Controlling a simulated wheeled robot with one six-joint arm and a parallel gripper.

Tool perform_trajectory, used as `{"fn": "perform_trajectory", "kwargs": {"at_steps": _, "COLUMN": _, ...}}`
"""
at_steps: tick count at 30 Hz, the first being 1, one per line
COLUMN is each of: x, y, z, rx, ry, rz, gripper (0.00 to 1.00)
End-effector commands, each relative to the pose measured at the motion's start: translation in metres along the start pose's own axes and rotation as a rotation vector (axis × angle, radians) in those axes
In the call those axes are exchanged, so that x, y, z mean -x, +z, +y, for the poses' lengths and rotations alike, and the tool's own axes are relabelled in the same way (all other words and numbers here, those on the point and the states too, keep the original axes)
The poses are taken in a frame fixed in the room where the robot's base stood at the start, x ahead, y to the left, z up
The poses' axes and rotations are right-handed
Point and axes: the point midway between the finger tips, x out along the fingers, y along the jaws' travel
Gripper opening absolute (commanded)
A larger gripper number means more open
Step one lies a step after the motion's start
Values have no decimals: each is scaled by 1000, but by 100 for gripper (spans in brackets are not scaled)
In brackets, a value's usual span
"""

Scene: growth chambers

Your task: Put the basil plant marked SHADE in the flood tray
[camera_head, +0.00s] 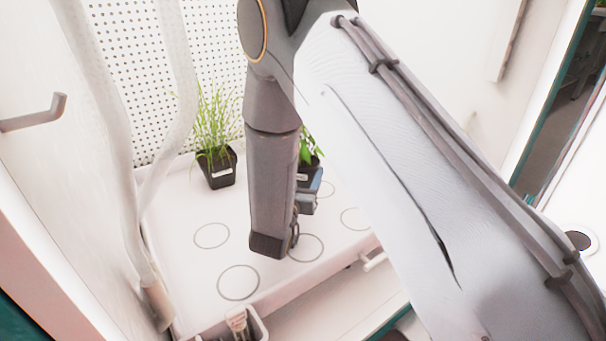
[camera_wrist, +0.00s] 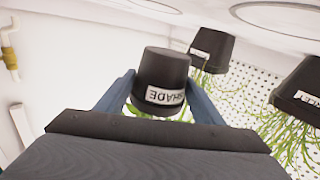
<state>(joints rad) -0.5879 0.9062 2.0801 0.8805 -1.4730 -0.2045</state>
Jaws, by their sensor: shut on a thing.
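The basil pot marked SHADE (camera_wrist: 162,78) is a black pot with a white label, upside down in the wrist view. My gripper (camera_wrist: 160,85) is shut on it, one blue finger on each side. Only a little of its foliage shows past the pot. In the head view my gripper (camera_head: 308,196) is low over the white flood tray (camera_head: 185,250), partly behind my arm. A dark pot with broad green leaves (camera_head: 308,150) shows beside it there, mostly hidden; it seems to be the held one. I cannot tell whether the held pot touches the tray.
A grassy plant in a labelled black pot (camera_head: 215,168) stands at the tray's back left. The wrist view shows two other labelled pots (camera_wrist: 212,48) (camera_wrist: 300,92). Several ringed spots near the tray front (camera_head: 238,282) are empty. A wall hook (camera_head: 35,115) and pale pipes (camera_head: 110,130) are at left.

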Motion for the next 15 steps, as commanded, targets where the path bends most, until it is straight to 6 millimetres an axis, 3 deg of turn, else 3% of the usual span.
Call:
{"fn": "perform_trajectory", "kwargs": {"at_steps": 10, "x": 0, "y": 7, "z": -1, "rx": -1, "ry": 0, "rz": 1, "gripper": 31}}
{"fn": "perform_trajectory", "kwargs": {"at_steps": 11, "x": 0, "y": 8, "z": -1, "rx": 0, "ry": -1, "rz": -1, "gripper": 65}}
{"fn": "perform_trajectory", "kwargs": {"at_steps": 13, "x": 0, "y": 8, "z": -1, "rx": 0, "ry": -1, "rz": -2, "gripper": 77}}
{"fn": "perform_trajectory", "kwargs": {"at_steps": 15, "x": 0, "y": 9, "z": -1, "rx": 0, "ry": -1, "rz": -2, "gripper": 80}}
